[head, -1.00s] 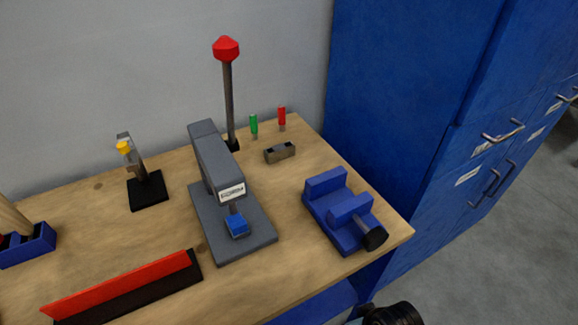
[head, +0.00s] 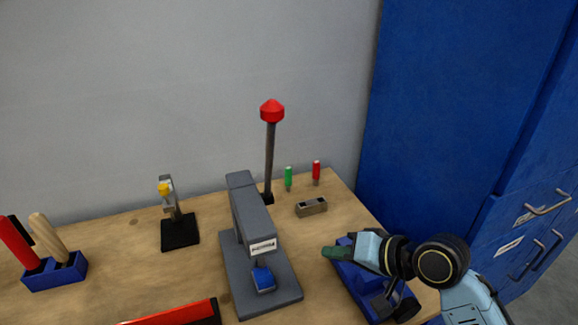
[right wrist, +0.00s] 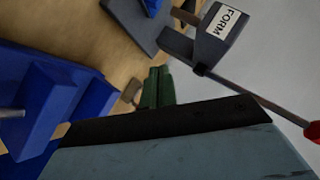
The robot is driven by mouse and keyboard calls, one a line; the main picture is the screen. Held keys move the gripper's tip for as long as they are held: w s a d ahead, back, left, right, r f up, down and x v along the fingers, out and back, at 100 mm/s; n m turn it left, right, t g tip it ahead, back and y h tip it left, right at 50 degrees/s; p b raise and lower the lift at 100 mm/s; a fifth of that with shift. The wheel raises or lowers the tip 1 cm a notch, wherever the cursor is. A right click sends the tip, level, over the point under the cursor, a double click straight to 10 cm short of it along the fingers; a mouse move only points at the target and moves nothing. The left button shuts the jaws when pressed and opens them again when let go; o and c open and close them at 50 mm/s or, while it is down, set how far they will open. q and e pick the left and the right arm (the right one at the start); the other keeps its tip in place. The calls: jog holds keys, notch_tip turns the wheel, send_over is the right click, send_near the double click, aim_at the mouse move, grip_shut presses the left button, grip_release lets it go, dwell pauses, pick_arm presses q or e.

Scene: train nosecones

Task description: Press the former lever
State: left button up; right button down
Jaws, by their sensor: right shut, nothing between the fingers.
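The former (head: 244,218) is a grey press on a grey base, with a white label and a blue block (head: 263,279) under its head. Its lever (head: 270,150) is a dark upright rod with a red knob (head: 272,110), standing behind the press body. In the right wrist view the labelled head (right wrist: 221,32) shows at the top, and the red knob (right wrist: 313,132) at the right edge. My right gripper (head: 328,252) is shut and empty, above the blue vise and to the right of the press, apart from the lever. Its green fingers (right wrist: 158,88) show in the right wrist view. My left gripper is out of view.
The blue vise (head: 357,282) stands at the bench's right, partly hidden by my right arm. A small block (head: 311,207) and green and red screwdrivers (head: 288,177) are behind it. A yellow-topped tool on a black base (head: 180,232) stands left. A blue cabinet (head: 440,120) borders the right.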

jog(key=w+r+m+y, duration=0.2)
jog(key=w+r, duration=0.3)
jog(key=r, duration=0.7)
jog(key=w+r+m+t+y, duration=0.1)
jog(key=w+r+y, duration=0.3)
jog(key=r, duration=0.9)
jog(key=shift+w+d+m+y, duration=0.3)
jog(key=shift+w+d+m, duration=0.15)
jog(key=shift+m, duration=0.35)
jog(key=shift+r, duration=0.1)
jog(key=a+p, duration=0.3)
jog(key=a, duration=0.6)
jog(key=shift+w+a, duration=0.3)
jog(key=shift+w, duration=0.1)
jog(key=shift+s+d, duration=0.1)
